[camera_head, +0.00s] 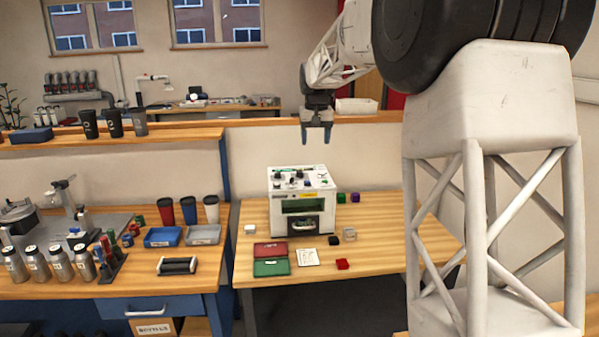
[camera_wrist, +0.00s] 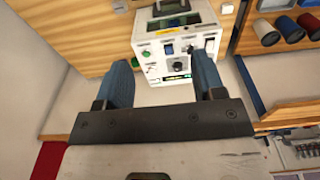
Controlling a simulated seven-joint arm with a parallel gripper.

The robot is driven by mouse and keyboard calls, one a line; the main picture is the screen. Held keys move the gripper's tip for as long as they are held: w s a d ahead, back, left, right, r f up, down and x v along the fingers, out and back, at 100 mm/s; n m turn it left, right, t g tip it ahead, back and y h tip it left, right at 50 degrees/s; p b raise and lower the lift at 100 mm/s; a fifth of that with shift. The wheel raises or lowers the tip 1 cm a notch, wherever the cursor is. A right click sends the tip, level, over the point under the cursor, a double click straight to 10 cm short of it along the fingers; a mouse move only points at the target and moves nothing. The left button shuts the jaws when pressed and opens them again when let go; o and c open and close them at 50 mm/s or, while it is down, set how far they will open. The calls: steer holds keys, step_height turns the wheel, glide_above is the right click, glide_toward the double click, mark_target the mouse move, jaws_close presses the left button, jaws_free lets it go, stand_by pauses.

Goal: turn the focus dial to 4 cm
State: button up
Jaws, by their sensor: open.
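The laser marker (camera_head: 287,218) is a white box on the wooden table, with a dark front window and several controls on its sloped top panel. In the wrist view the marker (camera_wrist: 147,50) appears between my finger tips, with small dark knobs, a blue switch, a green button and a lit display. I cannot tell which knob is the focus dial, and its scale is too small to read. My gripper (camera_head: 317,138) points down above and behind the marker, apart from it. In the wrist view my gripper (camera_wrist: 162,68) is open and empty, with its blue fingers apart.
Red (camera_head: 270,252) and green (camera_head: 271,268) plates, a white card (camera_head: 308,257) and a red block (camera_head: 343,264) lie in front of the marker. Green and purple blocks (camera_head: 355,197) lie at its right. Cups and trays stand on the left bench. The air around my gripper is clear.

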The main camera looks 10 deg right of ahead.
steer(key=w+f, duration=0.5)
steer(key=w, duration=0.8)
steer(key=g, duration=0.1)
glide_above(300, 172)
steer(key=f, duration=0.8)
steer(key=shift+w+f, duration=0.2)
steer(key=shift+f, duration=0.15)
steer(key=shift+f, duration=0.1)
steer(key=shift+f, duration=3.85)
steer(key=c, duration=0.9)
